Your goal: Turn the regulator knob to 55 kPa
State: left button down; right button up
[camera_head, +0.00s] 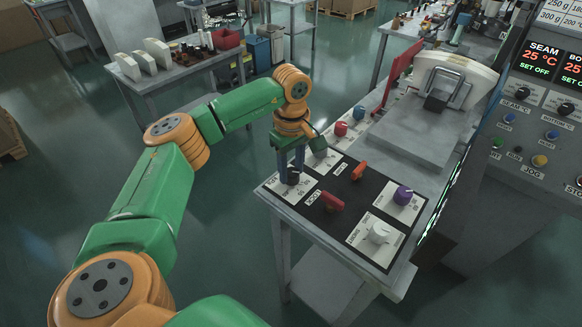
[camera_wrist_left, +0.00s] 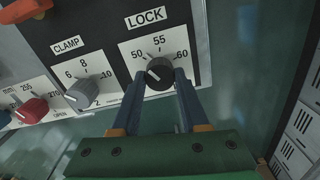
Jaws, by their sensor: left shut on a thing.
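The regulator knob (camera_wrist_left: 160,70) is a dark round knob on a white plate marked 50, 55 and 60, under a LOCK label (camera_wrist_left: 146,18). Its pale pointer mark lies toward the left, near the 50 side and not at 55. My left gripper (camera_wrist_left: 160,78) is shut on this knob, with one blue finger on each side of it. In the head view the dark knob (camera_head: 293,178) sits at the panel's left corner, under my left gripper (camera_head: 291,170), which points down. My right gripper is in neither view.
A grey CLAMP knob (camera_wrist_left: 80,95) and a red knob (camera_wrist_left: 33,110) stand left of the held knob in the wrist view.

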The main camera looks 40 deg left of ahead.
pick_arm(q)
jog(key=m, duration=0.4)
jog(key=shift+m, duration=0.3)
jog(key=m, duration=0.4)
jog(key=shift+m, duration=0.4)
jog(key=shift+c, duration=2.1)
grip_release()
jog(key=shift+r, duration=0.1)
